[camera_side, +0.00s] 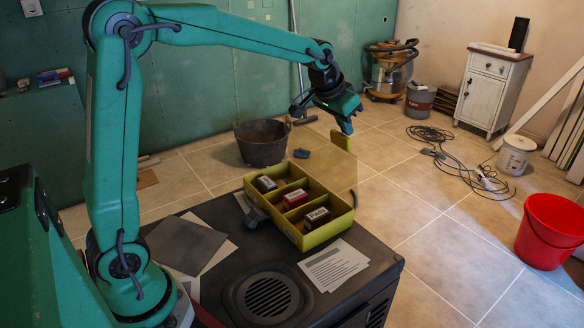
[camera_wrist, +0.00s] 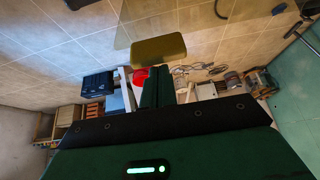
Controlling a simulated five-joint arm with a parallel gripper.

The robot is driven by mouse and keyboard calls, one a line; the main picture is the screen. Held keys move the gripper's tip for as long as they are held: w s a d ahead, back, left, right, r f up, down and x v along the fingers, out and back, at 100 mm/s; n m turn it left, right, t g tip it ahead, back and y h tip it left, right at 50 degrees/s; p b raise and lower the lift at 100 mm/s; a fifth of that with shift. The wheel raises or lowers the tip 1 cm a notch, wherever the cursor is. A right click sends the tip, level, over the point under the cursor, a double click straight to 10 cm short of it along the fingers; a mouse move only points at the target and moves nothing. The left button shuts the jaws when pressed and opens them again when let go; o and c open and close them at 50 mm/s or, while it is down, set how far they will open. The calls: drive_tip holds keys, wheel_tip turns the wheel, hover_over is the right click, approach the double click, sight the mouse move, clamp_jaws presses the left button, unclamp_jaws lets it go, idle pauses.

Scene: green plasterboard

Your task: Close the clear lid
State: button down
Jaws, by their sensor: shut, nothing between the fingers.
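A yellow-green compartment box (camera_side: 334,235) sits on a dark cabinet top. Its clear lid (camera_side: 333,166) stands raised at the far side of the box, with a yellow tab (camera_side: 341,140) at its upper edge; the see-through panel is faint. The tab (camera_wrist: 158,49) and a pale sheet of the lid (camera_wrist: 185,22) also show in the wrist view. My gripper (camera_side: 349,119) is shut and empty, just above the tab in the side view. I cannot tell whether it touches the tab.
Small cartons, including a red one (camera_side: 295,199), lie in the box's compartments. A printed sheet (camera_side: 333,265) and grey sheets (camera_side: 187,243) lie on the cabinet top (camera_side: 372,243). A black tub (camera_side: 262,142) and a red bucket (camera_side: 551,231) stand on the floor. Air above the box looks clear.

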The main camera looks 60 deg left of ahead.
sight(339, 140)
drive_tip(key=shift+s+f+t, duration=0.15)
drive_tip(key=shift+s+t, duration=0.2)
drive_tip(key=shift+s, duration=0.6)
drive_tip(key=shift+s+f+t, duration=0.1)
drive_tip(key=shift+s+t, duration=0.25)
drive_tip(key=shift+s, duration=0.55)
drive_tip(key=s+f, duration=0.8)
drive_tip(key=s, duration=0.4)
drive_tip(key=shift+s, duration=0.25)
drive_tip(key=shift+s+r, duration=0.1)
drive_tip(key=shift+r, duration=0.05)
drive_tip(key=v, duration=0.7)
drive_tip(key=shift+r, duration=0.15)
drive_tip(key=shift+s+d, duration=0.1)
